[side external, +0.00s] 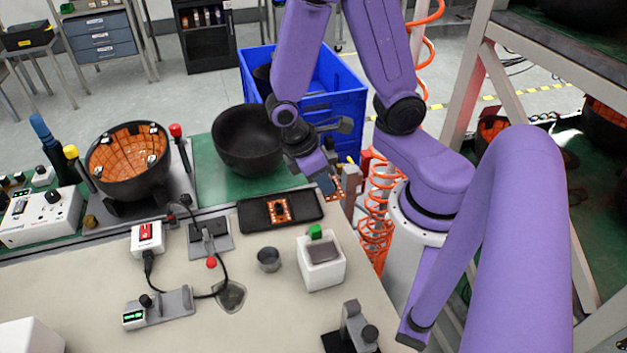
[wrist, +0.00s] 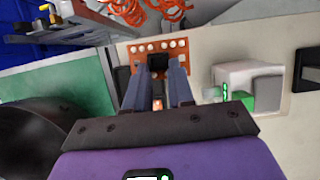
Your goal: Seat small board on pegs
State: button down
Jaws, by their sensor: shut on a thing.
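My gripper (side external: 326,178) is shut on a small orange board (side external: 333,187), above the right part of the bench near its far edge. In the wrist view my gripper's fingers (wrist: 162,68) meet the held board (wrist: 178,44), which has rows of pale round spots and a dark block at its middle. The fingers hide part of it. A second orange board (side external: 279,208) with a dark centre lies on a black tray (side external: 308,205), left of my gripper. I cannot make out pegs in either view.
A dark bowl (side external: 247,140) stands on the green mat left of my gripper. A white box with a green part (side external: 322,262), a small grey cup (side external: 269,259) and a black-and-grey fixture (side external: 351,329) stand nearer. A blue crate (side external: 345,87) is behind.

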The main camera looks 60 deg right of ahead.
jog(key=shift+s+r, duration=3.7)
jog(key=shift+r, duration=0.55)
jog(key=w+a+m+y, duration=0.2)
jog(key=w+a+m, duration=0.35)
jog(key=w, duration=0.45)
jog(key=w+a+m+y, duration=0.2)
jog(key=w+a+m, duration=0.3)
jog(key=w, duration=0.6)
jog(key=w+a+m+y, duration=0.2)
jog(key=w+a+m, duration=0.1)
jog(key=w+m, duration=0.55)
notch_tip(320, 180, down, 9)
jog(key=w+n, duration=0.1)
jog(key=shift+w, duration=0.1)
jog(key=shift+f, duration=2.8)
